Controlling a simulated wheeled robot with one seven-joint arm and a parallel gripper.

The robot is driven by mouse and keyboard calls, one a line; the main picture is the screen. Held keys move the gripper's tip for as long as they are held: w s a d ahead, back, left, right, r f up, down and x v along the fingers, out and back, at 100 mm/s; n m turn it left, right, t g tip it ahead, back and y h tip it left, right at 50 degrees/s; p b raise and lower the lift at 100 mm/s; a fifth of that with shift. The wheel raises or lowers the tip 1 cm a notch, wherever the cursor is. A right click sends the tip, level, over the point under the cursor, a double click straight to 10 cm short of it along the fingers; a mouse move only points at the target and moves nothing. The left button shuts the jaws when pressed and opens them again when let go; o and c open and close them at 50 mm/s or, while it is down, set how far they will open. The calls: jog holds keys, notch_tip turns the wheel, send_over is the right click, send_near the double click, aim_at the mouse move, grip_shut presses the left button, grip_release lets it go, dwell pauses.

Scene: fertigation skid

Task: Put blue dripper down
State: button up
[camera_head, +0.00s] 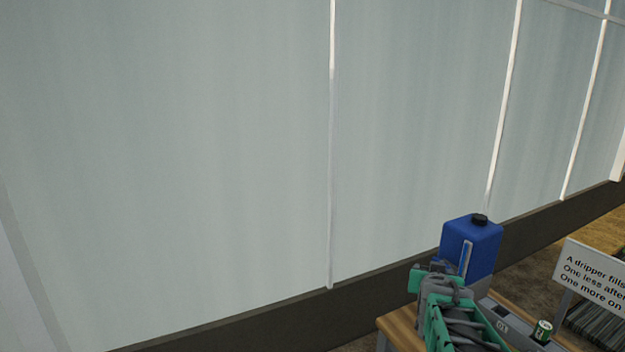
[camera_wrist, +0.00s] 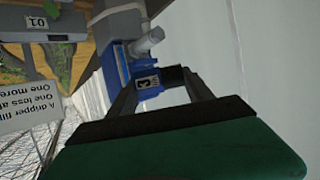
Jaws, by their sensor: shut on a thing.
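In the wrist view the blue dripper (camera_wrist: 149,82), with a white label marked 3 and a pale grey stub, sits between the two dark fingers of my gripper (camera_wrist: 160,88). The gripper is shut on it. More blue shows just left of the label; I cannot tell whether it all belongs to the dripper. In the head view my teal and grey arm reaches over the bench, and I cannot make out the dripper clearly there.
A blue canister (camera_head: 473,247) with a black cap stands behind my arm. The wooden bench top (camera_head: 400,328) carries a grey unit marked 01 (camera_head: 502,322) and a green can (camera_head: 543,331). A white sign (camera_head: 596,275) stands at the right. A pale panelled wall runs behind.

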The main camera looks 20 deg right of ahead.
jog(key=a+f+n+t+y, duration=0.1)
jog(key=a+n+y, duration=0.2)
jog(key=a, duration=1.4)
jog(key=a+f+n+t+y+p, duration=0.1)
jog(key=a+n+y, duration=0.3)
jog(key=a, duration=1.3)
jog(key=shift+s+f+t+y, duration=0.45)
jog(key=shift+f+y, duration=0.15)
jog(key=shift+f, duration=0.2)
